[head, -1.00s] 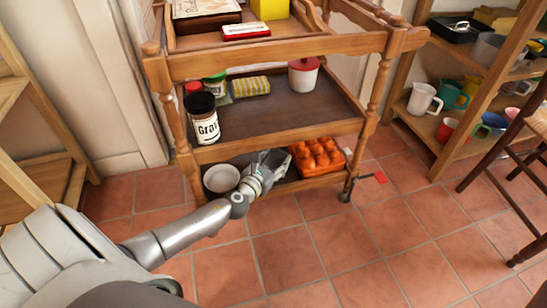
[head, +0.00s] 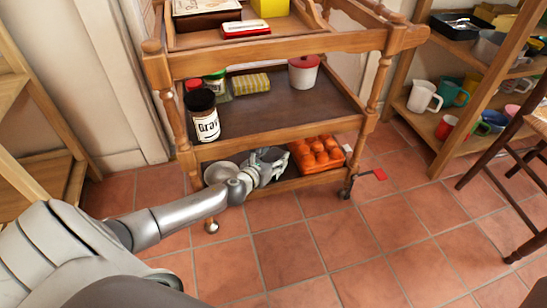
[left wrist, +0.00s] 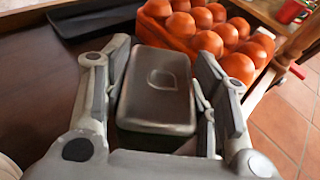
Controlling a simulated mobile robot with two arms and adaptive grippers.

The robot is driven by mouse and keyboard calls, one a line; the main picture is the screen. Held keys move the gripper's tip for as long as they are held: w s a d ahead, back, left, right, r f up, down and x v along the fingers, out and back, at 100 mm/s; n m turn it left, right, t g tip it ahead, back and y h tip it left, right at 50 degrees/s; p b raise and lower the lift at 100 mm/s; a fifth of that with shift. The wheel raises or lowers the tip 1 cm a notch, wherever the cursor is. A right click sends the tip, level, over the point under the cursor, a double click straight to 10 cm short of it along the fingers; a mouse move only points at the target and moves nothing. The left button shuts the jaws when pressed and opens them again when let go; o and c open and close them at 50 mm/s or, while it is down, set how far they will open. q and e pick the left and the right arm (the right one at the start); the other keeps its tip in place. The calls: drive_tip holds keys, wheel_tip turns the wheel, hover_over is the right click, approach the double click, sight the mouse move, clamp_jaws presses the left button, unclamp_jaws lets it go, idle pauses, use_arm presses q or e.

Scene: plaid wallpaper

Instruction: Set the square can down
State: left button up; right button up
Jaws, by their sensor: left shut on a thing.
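The square can (left wrist: 155,88) is dark grey with rounded corners and a raised mark on its lid. In the left wrist view it sits between the two fingers of my left gripper (left wrist: 160,100), which is shut on it. In the head view my left gripper (head: 274,168) reaches into the bottom shelf of the wooden trolley, between a bowl and the orange egg tray; the can is mostly hidden there. The dark shelf (left wrist: 45,90) lies below the can; I cannot tell whether they touch. My right gripper is not in view.
The orange egg tray (head: 318,155) stands close right of my left gripper; a pale bowl (head: 220,172) is to its left. A flat black tray (left wrist: 95,18) lies farther back. The middle shelf (head: 280,103), with a jar (head: 204,118), is above my left arm.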

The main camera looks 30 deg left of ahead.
use_arm(q)
drive_tip(key=o, duration=1.3)
drive_tip(key=shift+f, duration=0.15)
